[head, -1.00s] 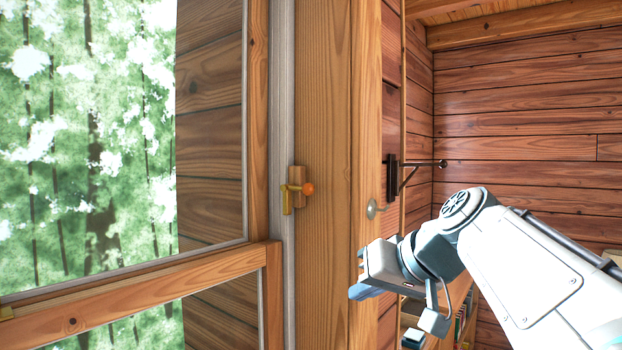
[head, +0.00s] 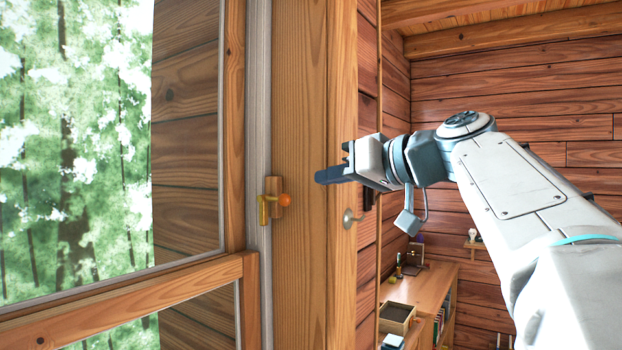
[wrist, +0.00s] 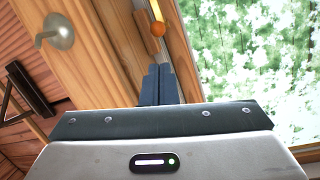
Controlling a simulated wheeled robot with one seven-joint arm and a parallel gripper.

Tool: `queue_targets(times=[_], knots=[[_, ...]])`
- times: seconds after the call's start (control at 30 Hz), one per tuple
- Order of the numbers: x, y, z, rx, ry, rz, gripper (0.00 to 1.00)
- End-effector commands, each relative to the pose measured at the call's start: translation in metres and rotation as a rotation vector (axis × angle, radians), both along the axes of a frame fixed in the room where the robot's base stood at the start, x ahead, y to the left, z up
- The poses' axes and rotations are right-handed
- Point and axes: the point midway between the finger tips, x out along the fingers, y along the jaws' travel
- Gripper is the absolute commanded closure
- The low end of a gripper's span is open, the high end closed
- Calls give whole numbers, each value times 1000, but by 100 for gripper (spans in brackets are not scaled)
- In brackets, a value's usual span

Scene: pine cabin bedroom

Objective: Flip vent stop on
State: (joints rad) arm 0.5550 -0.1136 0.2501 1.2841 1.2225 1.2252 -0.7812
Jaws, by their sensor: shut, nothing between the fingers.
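In the wrist view my closed fingers (wrist: 158,70) point toward the knob.
The window sash (head: 236,130) with forest behind it is on the left. A round metal knob (head: 350,218) sits on the wall right of the jamb, below my wrist. A wooden desk (head: 425,290) with a box stands at lower right.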

Motion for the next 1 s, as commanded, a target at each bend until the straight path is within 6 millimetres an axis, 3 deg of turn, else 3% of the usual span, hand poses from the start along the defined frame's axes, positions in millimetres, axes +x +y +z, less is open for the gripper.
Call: queue_targets(times=[0.5, 1.0], knots=[[56, 58, -14, 1, 2, 0, 100], [61, 63, -18, 1, 0, -2, 100]])
